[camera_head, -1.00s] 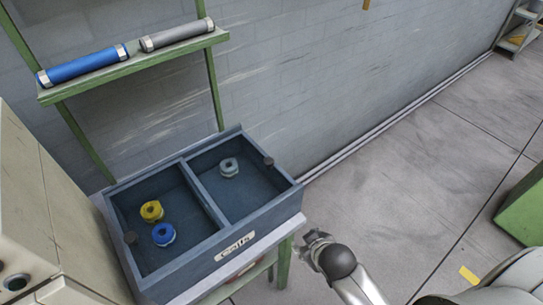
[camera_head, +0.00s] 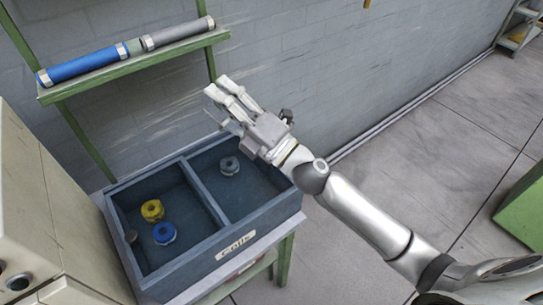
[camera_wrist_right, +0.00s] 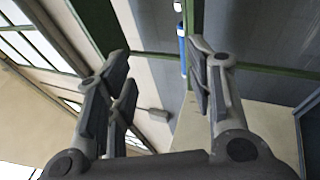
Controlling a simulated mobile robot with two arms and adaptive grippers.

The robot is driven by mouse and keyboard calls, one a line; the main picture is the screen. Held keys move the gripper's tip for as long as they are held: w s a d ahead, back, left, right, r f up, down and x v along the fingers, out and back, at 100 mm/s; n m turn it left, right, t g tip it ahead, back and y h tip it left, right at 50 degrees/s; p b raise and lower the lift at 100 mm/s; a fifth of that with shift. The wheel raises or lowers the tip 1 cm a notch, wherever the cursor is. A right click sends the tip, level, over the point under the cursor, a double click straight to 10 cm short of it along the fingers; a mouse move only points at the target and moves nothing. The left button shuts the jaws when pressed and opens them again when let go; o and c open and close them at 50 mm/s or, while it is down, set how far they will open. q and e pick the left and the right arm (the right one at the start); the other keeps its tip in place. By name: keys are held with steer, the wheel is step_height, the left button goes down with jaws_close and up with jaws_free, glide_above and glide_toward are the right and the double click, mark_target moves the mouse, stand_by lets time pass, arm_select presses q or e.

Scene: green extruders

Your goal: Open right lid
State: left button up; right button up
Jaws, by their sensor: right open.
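My right gripper (camera_head: 229,98) is open and empty. It is raised over the back right of the blue coil box (camera_head: 205,255), in front of the grey wall. The box is divided in two and its top is open, with a label on its front. A yellow coil (camera_head: 152,210) and a blue coil (camera_head: 164,233) lie in its left compartment, and a grey coil (camera_head: 229,165) lies in the right one. I cannot make out any lid. In the right wrist view, the open fingers (camera_wrist_right: 162,85) have nothing between them. My left gripper is not in view.
A green shelf (camera_head: 150,62) behind the box holds a blue roll (camera_head: 80,67) and a grey roll (camera_head: 178,33). A beige cabinet (camera_head: 50,215) stands close on the left. The floor to the right is mostly free, with a green object (camera_head: 520,210) at the edge.

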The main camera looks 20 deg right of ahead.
steer(key=s+a+f+n+g+y, duration=0.1)
steer(key=a+f+n+g+y, duration=0.15)
steer(key=n+g, duration=0.4)
steer(key=s+a+f+n+g+y, duration=0.1)
steer(key=a+n+g, duration=0.35)
steer(key=n, duration=0.35)
steer(key=d+f+n+g+h, duration=0.3)
steer(key=d+f+n+h, duration=0.1)
steer(key=f+n, duration=0.1)
steer(key=w+d+f+n+g+h, duration=0.1)
steer(key=w+d+f+h, duration=0.15)
steer(key=d+h, duration=0.45)
steer(key=w+d+f+n+g+h, duration=0.15)
steer(key=d+f, duration=0.25)
steer(key=d, duration=0.7)
steer(key=shift+t+h, duration=0.35)
steer(key=shift+h, duration=0.05)
steer(key=p+x, duration=0.3)
steer(key=x, duration=0.6)
steer(key=shift+w+a+f, duration=0.2)
steer(key=shift+a+f, duration=0.05)
steer(key=shift+f, duration=0.05)
steer(key=shift+w+a+f+p, duration=0.15)
steer(key=shift+f+p, duration=0.15)
steer(key=shift+f, duration=0.2)
steer(key=shift+c, duration=0.2)
